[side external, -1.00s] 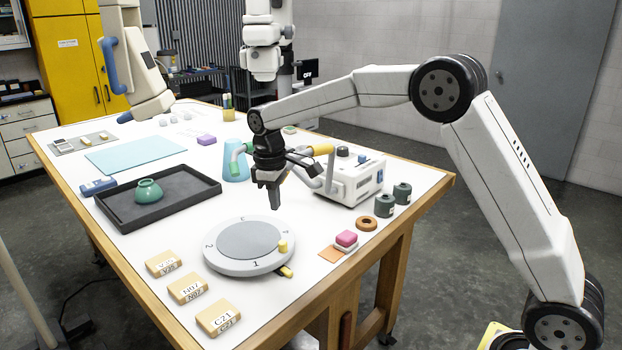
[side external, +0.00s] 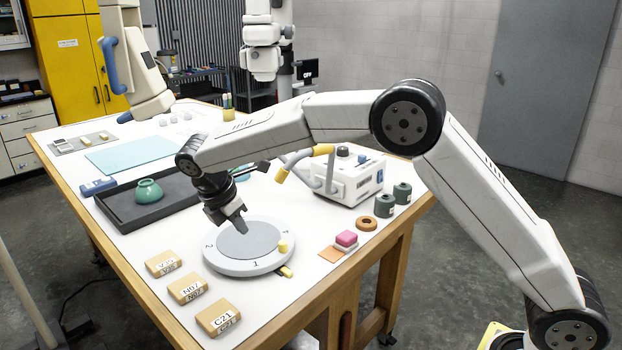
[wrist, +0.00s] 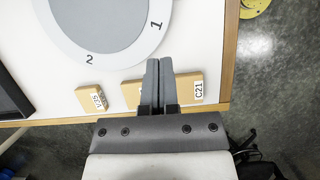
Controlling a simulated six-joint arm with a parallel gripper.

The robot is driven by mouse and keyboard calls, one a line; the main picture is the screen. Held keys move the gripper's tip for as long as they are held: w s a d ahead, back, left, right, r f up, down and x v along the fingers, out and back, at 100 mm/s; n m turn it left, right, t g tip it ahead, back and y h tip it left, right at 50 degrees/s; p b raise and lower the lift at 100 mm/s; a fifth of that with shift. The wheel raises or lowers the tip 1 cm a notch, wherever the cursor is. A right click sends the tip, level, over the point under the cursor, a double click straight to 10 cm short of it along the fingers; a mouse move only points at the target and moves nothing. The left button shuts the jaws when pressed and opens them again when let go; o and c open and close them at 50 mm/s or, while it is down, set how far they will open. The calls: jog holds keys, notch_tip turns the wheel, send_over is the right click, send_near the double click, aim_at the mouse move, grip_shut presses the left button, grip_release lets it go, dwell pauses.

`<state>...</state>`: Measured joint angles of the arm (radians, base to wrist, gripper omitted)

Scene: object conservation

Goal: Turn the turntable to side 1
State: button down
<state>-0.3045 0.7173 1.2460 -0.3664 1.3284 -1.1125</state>
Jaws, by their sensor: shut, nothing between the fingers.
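The turntable (side external: 220,262) is a round white disc with a grey centre and numbers on its rim, lying on the table. The number 1 faces the table's front edge, beside a yellow peg (side external: 283,246) on the rim and a yellow pointer (side external: 287,271) at the base. Part of the turntable (wrist: 60,32) shows in the wrist view, with 1 and 2 visible. My gripper (side external: 243,228) is shut and empty, above the back left part of the turntable in the side view. In the wrist view my gripper (wrist: 160,62) points past the disc's edge.
Wooden blocks labelled C21 (side external: 219,317), N07 (side external: 188,288) and V35 (side external: 163,263) lie left of the turntable.

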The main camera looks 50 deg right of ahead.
aim_at(279, 249)
jog(key=x, duration=1)
jog(key=shift+d+f, duration=0.1)
jog(key=shift+f, duration=0.05)
jog(key=shift+d, duration=1.1)
jog(key=shift+s+d, duration=0.1)
jog(key=shift+d, duration=0.7)
jog(key=shift+d+n+t, duration=0.3)
jog(key=shift+d+n, duration=0.25)
jog(key=shift+n, duration=0.05)
jog(key=shift+d+n+t, duration=0.5)
jog(key=shift+d+n, duration=0.6)
jog(key=shift+n, duration=0.3)
jog(key=shift+w+d, duration=0.2)
jog(key=shift+w, duration=0.1)
jog(key=shift+w+d, duration=0.15)
jog(key=shift+d, duration=0.3)
